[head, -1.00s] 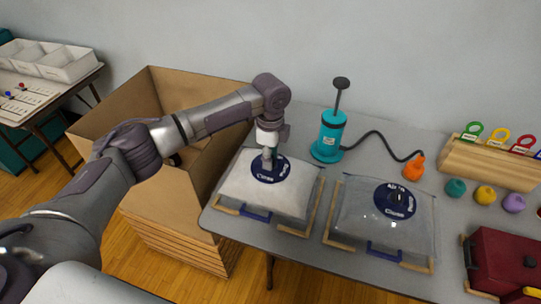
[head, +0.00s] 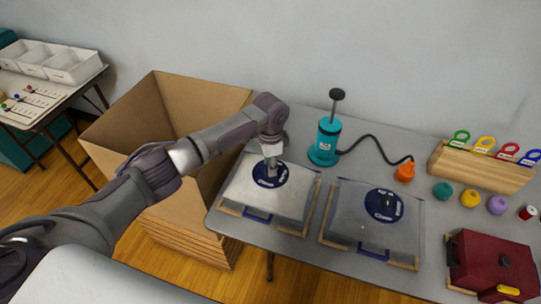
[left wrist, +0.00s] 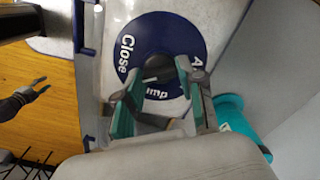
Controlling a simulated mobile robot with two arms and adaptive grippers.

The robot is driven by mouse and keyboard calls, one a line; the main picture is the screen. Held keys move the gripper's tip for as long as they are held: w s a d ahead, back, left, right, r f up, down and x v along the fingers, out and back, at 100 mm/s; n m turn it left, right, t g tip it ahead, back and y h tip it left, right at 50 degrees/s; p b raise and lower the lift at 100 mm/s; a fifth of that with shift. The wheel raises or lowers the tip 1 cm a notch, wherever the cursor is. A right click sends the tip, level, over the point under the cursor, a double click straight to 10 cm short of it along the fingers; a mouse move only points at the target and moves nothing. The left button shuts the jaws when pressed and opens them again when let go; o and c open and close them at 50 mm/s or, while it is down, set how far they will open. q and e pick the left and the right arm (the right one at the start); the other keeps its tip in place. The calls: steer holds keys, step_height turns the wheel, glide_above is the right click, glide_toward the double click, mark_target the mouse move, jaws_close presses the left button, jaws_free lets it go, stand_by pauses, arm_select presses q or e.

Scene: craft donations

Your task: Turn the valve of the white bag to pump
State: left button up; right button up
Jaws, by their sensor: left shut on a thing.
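The white bag (head: 245,198) lies on the grey table, with a round navy valve dial (head: 283,178) on top. In the left wrist view the dial (left wrist: 195,45) shows "Close" and part of "Pump"; a third label is cut off. My left gripper (head: 270,167) comes down from above onto the dial. In the left wrist view its teal-padded fingers (left wrist: 155,88) are shut on the dark valve knob (left wrist: 157,68), whose pointing direction is partly hidden. My right gripper (left wrist: 38,88) seems to show small at the left of that view, fingers spread, holding nothing visible.
A clear grey bag (head: 350,225) with a similar dial lies to the right. A teal pump (head: 325,142) with a black hose and orange nozzle (head: 405,172) stands behind. A cardboard box (head: 160,105) is at left. A maroon box (head: 490,262) and wooden rack (head: 475,168) stand right.

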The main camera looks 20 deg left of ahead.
arm_select(q)
steer(key=n+p, duration=0.4)
steer(key=n, duration=0.1)
steer(key=shift+r+n+p, duration=0.15)
steer(key=shift+n+p, duration=0.15)
steer(key=n+p, duration=0.2)
steer(key=n, duration=0.1)
steer(key=shift+n+p, duration=0.5)
steer(key=shift+n, duration=0.5)
steer(key=shift+f+n, duration=0.2)
steer(key=shift+n, duration=0.1)
steer(key=o, duration=1.2)
steer(key=shift+c, duration=0.2)
step_height(320, 180, up, 12)
